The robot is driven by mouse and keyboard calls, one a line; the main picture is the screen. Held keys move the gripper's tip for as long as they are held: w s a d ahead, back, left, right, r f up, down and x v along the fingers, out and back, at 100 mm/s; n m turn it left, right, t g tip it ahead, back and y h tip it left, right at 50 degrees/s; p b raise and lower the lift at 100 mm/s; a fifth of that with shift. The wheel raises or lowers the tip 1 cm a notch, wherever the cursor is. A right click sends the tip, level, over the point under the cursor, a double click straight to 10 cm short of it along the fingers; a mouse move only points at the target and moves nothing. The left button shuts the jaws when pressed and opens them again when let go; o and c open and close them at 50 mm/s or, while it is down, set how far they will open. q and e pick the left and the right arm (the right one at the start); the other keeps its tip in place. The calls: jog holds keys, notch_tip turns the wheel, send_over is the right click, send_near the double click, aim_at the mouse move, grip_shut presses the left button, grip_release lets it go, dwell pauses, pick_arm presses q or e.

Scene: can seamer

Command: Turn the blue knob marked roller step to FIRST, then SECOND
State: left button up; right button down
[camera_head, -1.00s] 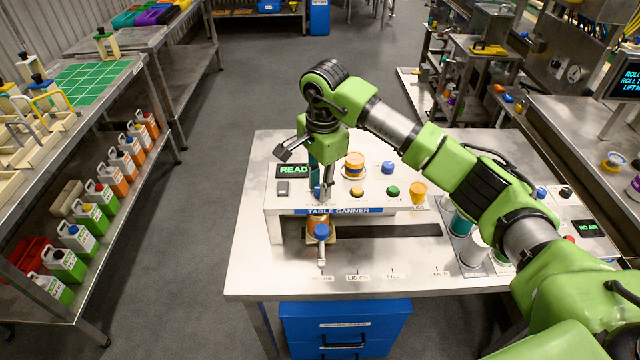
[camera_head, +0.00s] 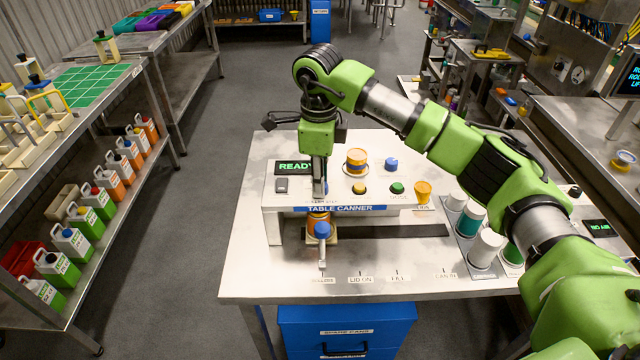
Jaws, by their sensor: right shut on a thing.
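My right gripper (camera_head: 320,188) comes down from above at the left part of the canner's control panel. Its fingers are shut on a small blue knob (camera_head: 326,188), of which only a sliver shows. The fingers hide the knob's pointer and most of its marks, so I cannot tell its setting. The table canner (camera_head: 340,209) has a blue name strip along its front. Its small screen (camera_head: 291,168) shows green letters that read READY or part of it. My left gripper is not in view.
A lever with a blue ball (camera_head: 322,230) stands in front of the panel. Several cans (camera_head: 486,248) stand further right.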

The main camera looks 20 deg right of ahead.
jog(key=shift+m+b, duration=0.35)
jog(key=shift+m, duration=0.65)
jog(key=c, duration=1.8)
grip_release()
jog(key=shift+o, duration=0.2)
notch_tip(320, 180, up, 12)
jog(key=shift+s+a, duration=0.2)
